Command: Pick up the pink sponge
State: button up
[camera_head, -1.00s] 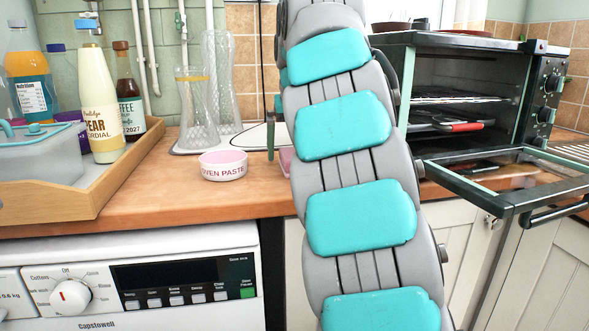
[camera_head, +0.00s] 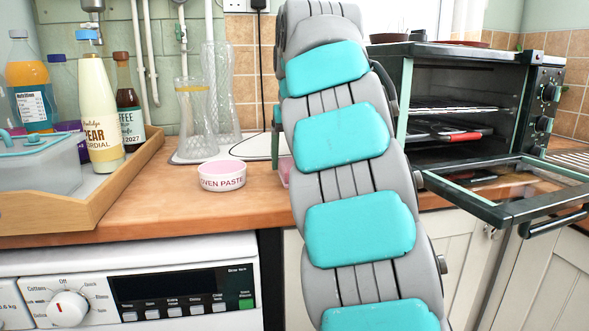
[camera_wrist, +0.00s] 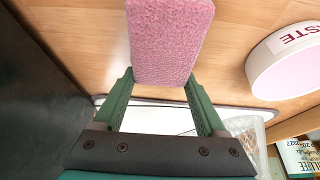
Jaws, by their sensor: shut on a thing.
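The pink sponge (camera_wrist: 170,42) is between the two green fingers of my gripper (camera_wrist: 162,80) in the wrist view. The gripper is shut on it, and the sponge sticks out past the fingertips over the wooden worktop. In the head view a small pink part of the sponge (camera_head: 284,170) shows just left of my arm. The rest of it is hidden behind the arm. Part of a green finger (camera_head: 275,150) shows there too. I cannot tell whether the sponge touches the worktop.
An oven paste tub (camera_head: 222,175) stands close to the left of the sponge. Glass vases (camera_head: 196,120) stand on a white tray behind. A wooden tray (camera_head: 110,190) with bottles is at left. A toaster oven (camera_head: 455,58) with its door (camera_head: 510,190) down is at right.

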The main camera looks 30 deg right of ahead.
jog(key=shift+r, duration=0.35)
jog(key=shift+r, duration=0.5)
jog(key=shift+p+v, duration=0.65)
jog(key=shift+v, duration=0.3)
jog(key=s+a, duration=0.1)
jog(key=s, duration=0.4)
jog(key=s+a+r+b, duration=0.1)
jog(key=s, duration=0.3)
jog(key=s+a+b, duration=0.1)
jog(key=s+a, duration=0.1)
jog(key=s, duration=0.3)
jog(key=shift+s+r, duration=0.2)
jog(key=shift+s, duration=0.2)
